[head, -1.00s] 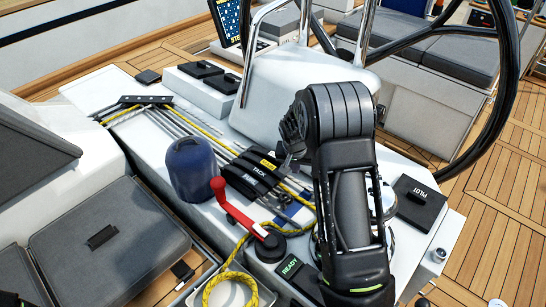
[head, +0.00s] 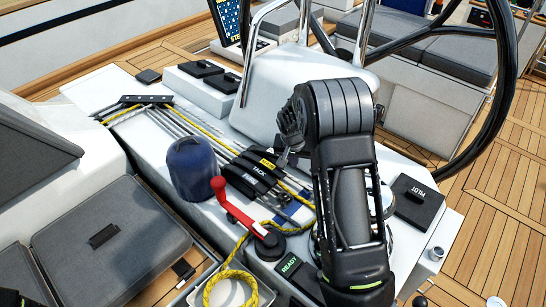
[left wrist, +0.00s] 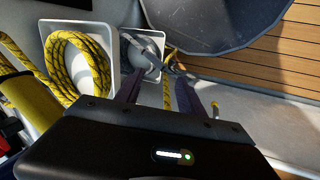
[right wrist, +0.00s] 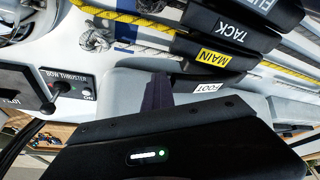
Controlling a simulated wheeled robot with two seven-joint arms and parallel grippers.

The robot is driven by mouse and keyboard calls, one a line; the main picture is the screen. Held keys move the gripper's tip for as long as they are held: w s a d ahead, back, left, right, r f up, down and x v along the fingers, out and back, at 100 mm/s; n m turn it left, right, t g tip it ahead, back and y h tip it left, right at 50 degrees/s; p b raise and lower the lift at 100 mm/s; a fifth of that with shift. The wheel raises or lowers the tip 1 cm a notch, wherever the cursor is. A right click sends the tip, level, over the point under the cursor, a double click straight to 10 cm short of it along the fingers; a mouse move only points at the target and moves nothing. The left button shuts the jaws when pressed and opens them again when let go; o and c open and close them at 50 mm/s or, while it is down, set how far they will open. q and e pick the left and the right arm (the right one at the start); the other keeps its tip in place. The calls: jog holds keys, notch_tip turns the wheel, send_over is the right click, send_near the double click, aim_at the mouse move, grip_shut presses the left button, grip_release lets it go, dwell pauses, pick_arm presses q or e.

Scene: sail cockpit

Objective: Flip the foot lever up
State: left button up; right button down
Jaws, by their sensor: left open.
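The foot lever, a black clutch handle with a white FOOT label (right wrist: 210,87), shows upside down in the right wrist view, beside the yellow-labelled MAIN lever (right wrist: 212,57). My right gripper (right wrist: 157,82) looks shut and empty, its fingers together just left of the FOOT label; I cannot tell whether they touch the lever. In the head view the right gripper (head: 290,124) hangs over the far right end of the clutch bank (head: 252,174), and the foot lever is hard to make out there. My left gripper (left wrist: 160,92) is open and empty in the left wrist view.
A blue winch cover (head: 190,168) and a red-handled winch crank (head: 231,207) stand left of and in front of the clutches. Yellow rope (head: 229,280) is coiled in front. The steering wheel (head: 503,75) is at the right. A coiled rope tray (left wrist: 77,65) lies near the left gripper.

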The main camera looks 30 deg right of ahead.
jog(key=shift+w+a+r, duration=0.2)
jog(key=shift+w+a, duration=0.1)
jog(key=shift+w, duration=0.2)
jog(key=shift+w+a+r+p, duration=0.1)
jog(key=shift+w+r+p, duration=0.1)
jog(key=shift+r, duration=0.2)
jog(key=shift+w+a+r+p, duration=0.1)
jog(key=shift+w+r+p, duration=0.1)
jog(key=shift+r, duration=0.25)
jog(key=shift+w+a+r+p, duration=0.15)
jog(key=shift+w+r+p, duration=0.1)
jog(key=shift+r, duration=0.15)
jog(key=shift+w+a+r+p, duration=0.1)
jog(key=shift+w+a+r, duration=0.05)
jog(key=shift+w+r, duration=0.15)
jog(key=shift+w+r+p, duration=0.3)
jog(key=shift+w+r, duration=0.25)
jog(key=shift+w, duration=0.1)
